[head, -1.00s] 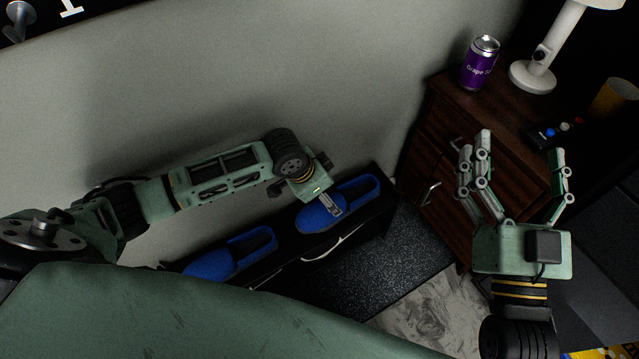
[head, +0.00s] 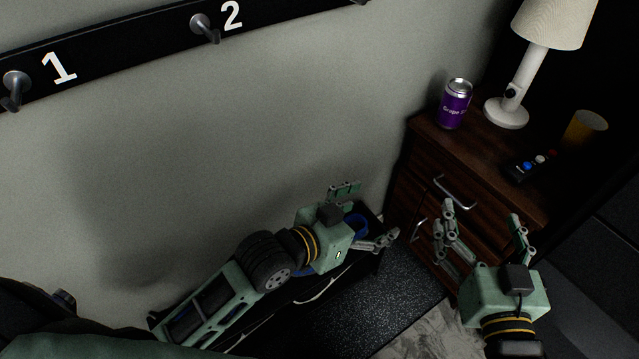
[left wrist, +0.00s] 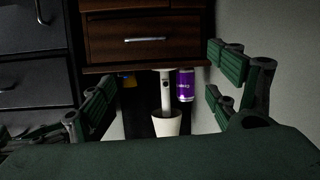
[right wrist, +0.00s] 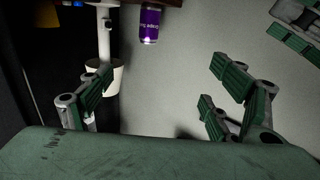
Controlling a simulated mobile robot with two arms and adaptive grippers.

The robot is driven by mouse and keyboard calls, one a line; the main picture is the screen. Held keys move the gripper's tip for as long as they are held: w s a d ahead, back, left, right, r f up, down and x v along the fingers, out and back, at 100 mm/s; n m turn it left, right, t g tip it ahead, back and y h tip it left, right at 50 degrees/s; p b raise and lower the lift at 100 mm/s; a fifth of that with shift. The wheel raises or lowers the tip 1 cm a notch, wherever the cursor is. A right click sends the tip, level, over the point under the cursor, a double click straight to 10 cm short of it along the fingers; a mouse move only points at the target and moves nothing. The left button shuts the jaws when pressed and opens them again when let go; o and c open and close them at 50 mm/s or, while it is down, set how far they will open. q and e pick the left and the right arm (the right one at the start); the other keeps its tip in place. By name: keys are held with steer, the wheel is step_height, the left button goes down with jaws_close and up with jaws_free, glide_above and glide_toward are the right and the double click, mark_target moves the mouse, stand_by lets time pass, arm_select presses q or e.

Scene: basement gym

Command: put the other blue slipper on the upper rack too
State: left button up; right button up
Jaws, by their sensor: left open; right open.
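A blue slipper (head: 355,226) lies on the top of the low black rack (head: 360,264) against the wall, at its right end. My left gripper (head: 368,213) is open above and in front of this slipper and hides most of it; I see nothing between its fingers. My left forearm covers the left part of the rack, where the other blue slipper is mostly hidden. The left wrist view shows the open left fingers (left wrist: 170,95) and no slipper. My right gripper (head: 482,225) is open and empty in front of the wooden cabinet, and open in the right wrist view (right wrist: 155,90).
Numbered wall hooks (head: 205,27) are above. Dark floor (head: 375,310) is free before the rack.

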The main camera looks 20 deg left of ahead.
arm_select(q)
steer(key=s+a+r+n+t+y, duration=0.2)
steer(key=a+r+t, duration=0.3)
steer(key=a+r, duration=0.4)
steer(key=shift+s+a+r+n+t+y, duration=0.2)
steer(key=shift+n+t+y, duration=0.1)
steer(key=shift+n+y, duration=0.55)
